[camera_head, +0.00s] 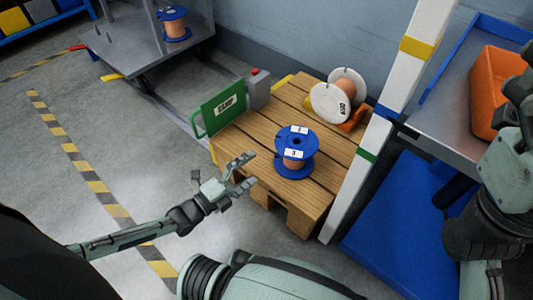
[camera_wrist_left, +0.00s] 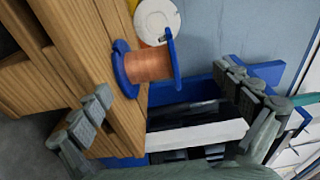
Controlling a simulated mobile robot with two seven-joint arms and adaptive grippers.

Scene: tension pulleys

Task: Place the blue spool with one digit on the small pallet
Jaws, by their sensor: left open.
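A blue-flanged spool with copper-coloured winding (camera_head: 295,162) stands upright on the wooden pallet (camera_head: 254,133), near its front part. It bears small white labels, and the front one looks like a 1. My left gripper (camera_head: 243,171) is open and empty, to the left of this spool and apart from it, by the pallet's front edge. In the left wrist view the spool (camera_wrist_left: 148,66) shows beyond the spread fingers (camera_wrist_left: 172,104). Another blue spool (camera_head: 175,27) stands on a grey cart at the back left. My right arm shows at the right edge, but its gripper is not visible.
A white spool (camera_head: 331,103) rests tilted on an orange support at the pallet's back right. A green sign (camera_head: 222,108) stands at its left edge. A white post (camera_head: 378,125) rises on the right, beside a grey table with an orange bin (camera_head: 490,85). Floor at left is clear.

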